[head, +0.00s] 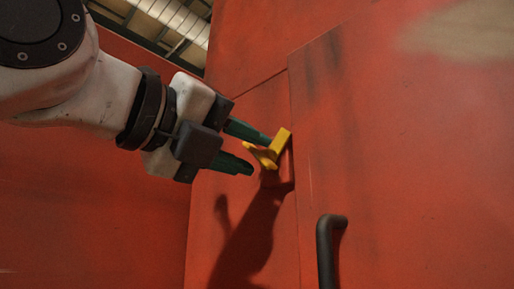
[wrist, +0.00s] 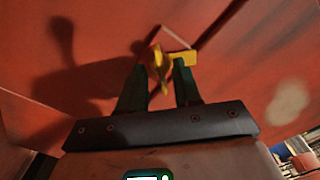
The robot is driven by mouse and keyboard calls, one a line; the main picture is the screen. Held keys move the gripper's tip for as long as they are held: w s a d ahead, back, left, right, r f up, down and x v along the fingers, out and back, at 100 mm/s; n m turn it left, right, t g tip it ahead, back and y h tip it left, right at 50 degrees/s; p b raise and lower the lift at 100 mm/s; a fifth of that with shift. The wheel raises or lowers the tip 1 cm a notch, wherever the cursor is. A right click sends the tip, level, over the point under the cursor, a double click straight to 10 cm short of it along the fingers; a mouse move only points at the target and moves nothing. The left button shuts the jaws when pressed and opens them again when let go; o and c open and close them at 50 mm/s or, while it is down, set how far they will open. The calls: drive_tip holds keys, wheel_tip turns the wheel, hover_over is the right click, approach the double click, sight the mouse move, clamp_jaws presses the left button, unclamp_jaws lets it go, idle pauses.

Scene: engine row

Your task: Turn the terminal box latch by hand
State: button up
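The yellow latch (head: 281,144) sits on the red box front, by the seam at the door's left edge. It has a block at the door and a wing pointing left. My gripper (head: 258,155) reaches in from the left with its two green fingers apart. In the wrist view the yellow latch (wrist: 158,72) has its wing between the fingertips of my gripper (wrist: 159,64). The right finger is close to the latch; I cannot tell whether it touches. A gap shows at the left finger.
A dark bar handle (head: 326,250) stands out from the red door (head: 410,150) below and right of the latch. Another red panel (head: 90,200) stands at the left. A ribbed pale duct (head: 180,18) runs overhead.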

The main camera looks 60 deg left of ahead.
drive_tip(key=shift+c, duration=0.4)
clamp_jaws()
drive_tip(key=shift+f, duration=0.1)
drive_tip(key=m+b, duration=0.5)
drive_tip(key=m, duration=0.4)
idle(0.6)
drive_tip(key=shift+o, duration=0.4)
unclamp_jaws()
drive_tip(key=shift+d, duration=0.1)
